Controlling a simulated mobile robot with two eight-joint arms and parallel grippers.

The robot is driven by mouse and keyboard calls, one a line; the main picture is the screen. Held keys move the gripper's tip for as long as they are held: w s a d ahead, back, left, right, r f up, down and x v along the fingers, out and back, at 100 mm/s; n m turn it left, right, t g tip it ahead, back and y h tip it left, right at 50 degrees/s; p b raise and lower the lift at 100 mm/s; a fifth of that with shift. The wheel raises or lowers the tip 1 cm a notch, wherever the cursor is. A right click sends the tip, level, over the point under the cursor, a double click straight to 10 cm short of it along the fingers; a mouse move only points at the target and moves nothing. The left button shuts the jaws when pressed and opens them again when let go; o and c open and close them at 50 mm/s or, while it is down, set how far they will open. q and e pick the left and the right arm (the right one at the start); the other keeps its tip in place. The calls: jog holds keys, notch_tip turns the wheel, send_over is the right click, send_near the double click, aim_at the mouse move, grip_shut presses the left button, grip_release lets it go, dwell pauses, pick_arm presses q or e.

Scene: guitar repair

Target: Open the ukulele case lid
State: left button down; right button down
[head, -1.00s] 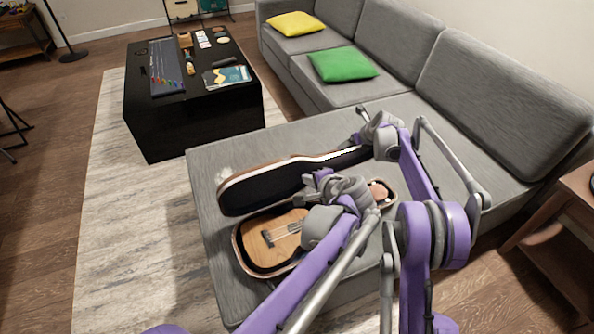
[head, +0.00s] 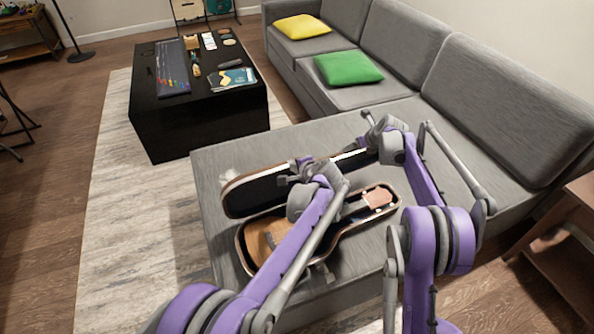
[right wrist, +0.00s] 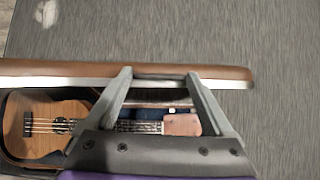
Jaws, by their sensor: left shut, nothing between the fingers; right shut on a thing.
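The ukulele case lid (head: 242,197) is raised along the far side of the case base (head: 388,210), its black inside facing me. The ukulele lies in the base; its wooden body (head: 259,238) and headstock (head: 378,197) show. My left gripper (head: 288,180) is shut and empty, in front of the lid's inside; I cannot tell whether it touches. My right gripper (right wrist: 158,77) is shut on the lid at its brown-and-white rim (right wrist: 60,75), towards the headstock end. In the head view its fingertips are hidden behind its wrist.
The case rests on the grey sofa seat (head: 215,170), with bare seat beyond the lid. Green (head: 348,68) and yellow (head: 302,27) cushions lie farther back. A black table (head: 190,125) with small items stands beyond, and a wooden side table (head: 572,222) at right.

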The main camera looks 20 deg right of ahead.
pick_arm(q)
jog(key=shift+w+a+r, duration=0.15)
jog(key=shift+w+r, duration=0.05)
jog(key=shift+w, duration=0.65)
pick_arm(e)
grip_release()
